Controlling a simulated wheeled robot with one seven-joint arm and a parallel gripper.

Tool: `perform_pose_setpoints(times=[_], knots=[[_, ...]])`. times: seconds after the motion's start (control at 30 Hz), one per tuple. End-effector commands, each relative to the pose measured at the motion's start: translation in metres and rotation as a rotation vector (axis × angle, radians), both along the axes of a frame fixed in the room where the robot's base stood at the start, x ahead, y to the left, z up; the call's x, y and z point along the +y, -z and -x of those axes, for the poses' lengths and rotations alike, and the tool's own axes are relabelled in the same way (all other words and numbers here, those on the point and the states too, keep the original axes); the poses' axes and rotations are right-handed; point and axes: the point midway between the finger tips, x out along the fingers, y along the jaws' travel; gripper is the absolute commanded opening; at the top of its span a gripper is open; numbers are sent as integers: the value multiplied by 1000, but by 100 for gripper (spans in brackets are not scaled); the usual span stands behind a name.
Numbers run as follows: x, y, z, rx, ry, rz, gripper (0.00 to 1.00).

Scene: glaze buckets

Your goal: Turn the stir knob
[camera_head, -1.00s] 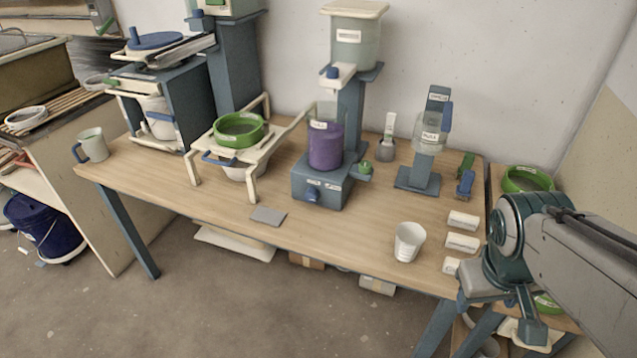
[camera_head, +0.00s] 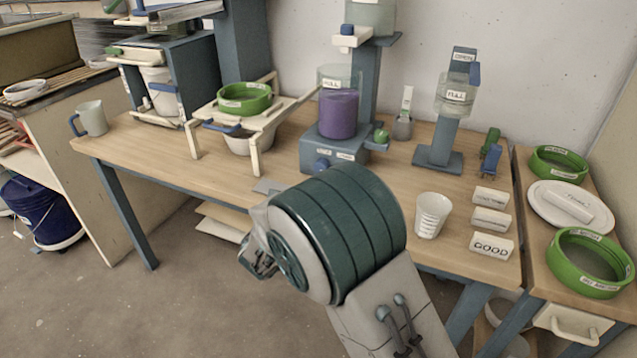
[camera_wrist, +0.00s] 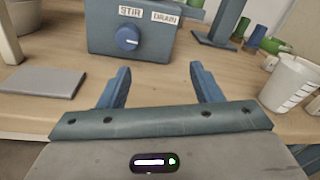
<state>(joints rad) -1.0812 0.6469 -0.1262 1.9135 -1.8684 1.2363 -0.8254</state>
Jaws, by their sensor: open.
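The stir knob (camera_wrist: 127,38) is a round blue dial with a white pointer mark, on the front of a blue-grey base box (camera_wrist: 158,44) under the labels STIR and DRAIN in the wrist view. In the head view the knob (camera_head: 321,165) shows small on the base box (camera_head: 346,154), below a vessel of purple liquid (camera_head: 338,114). My gripper (camera_wrist: 161,88) is open and empty. Its two blue fingers stand apart, short of the knob and lower in the wrist view. In the head view my arm hides the gripper's fingers.
A grey plate (camera_wrist: 42,82) lies on the table left of my gripper. A white cup (camera_head: 432,215) stands to the right, with label blocks (camera_head: 490,221) beside it. A white stand with a green sieve (camera_head: 244,98) is left of the base box. The tabletop before the knob looks clear.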

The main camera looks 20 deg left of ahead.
Motion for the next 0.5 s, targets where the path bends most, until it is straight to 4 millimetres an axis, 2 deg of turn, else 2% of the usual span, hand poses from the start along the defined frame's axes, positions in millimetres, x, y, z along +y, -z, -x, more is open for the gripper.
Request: perform_pose_setpoints(times=[0.03,0.1,0.17,0.33,0.5], knots=[[18,11,5,-15,-47,42,59],[33,16,9,-31,-91,78,59],[40,17,9,-39,-111,95,59],[41,17,-7,-45,-118,102,59],[38,17,-42,-44,-115,101,59]])
